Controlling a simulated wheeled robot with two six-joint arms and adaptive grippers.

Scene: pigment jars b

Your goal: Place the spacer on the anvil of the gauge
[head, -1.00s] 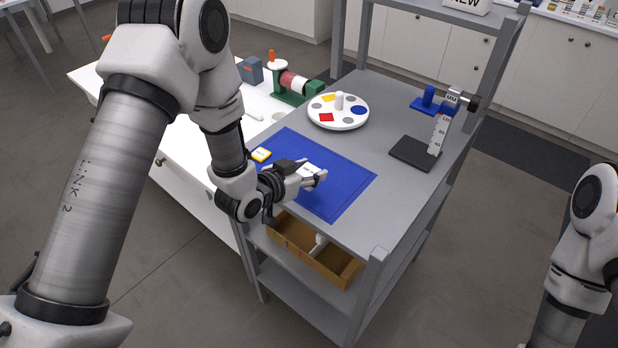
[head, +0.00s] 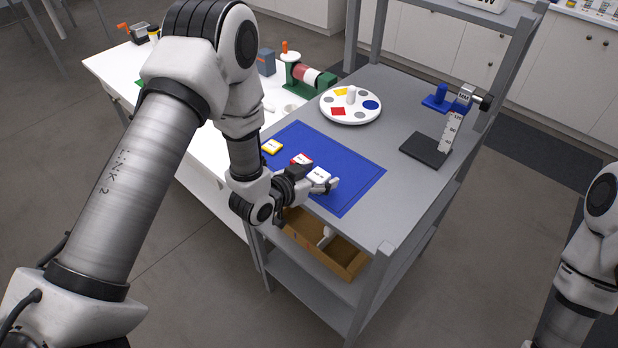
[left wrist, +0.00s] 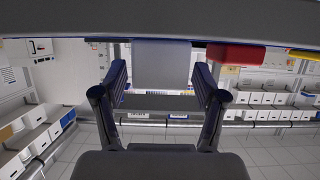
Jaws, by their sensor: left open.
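Several small labelled blocks lie on the blue mat (head: 350,185): a yellow one (head: 271,147), a red-edged one (head: 300,160) and a white one (head: 319,175). I cannot read which is the spacer. My left gripper (head: 328,186) is low over the mat at the white block, partly hiding it. In the left wrist view the open fingers (left wrist: 160,95) stand either side of the pale block (left wrist: 162,65), with the red block (left wrist: 235,56) to the right.
A round white palette (head: 350,113) with coloured patches sits behind the mat. Shelf posts (head: 378,285) rise at the corners. Grey tabletop between mat and gauge is clear.

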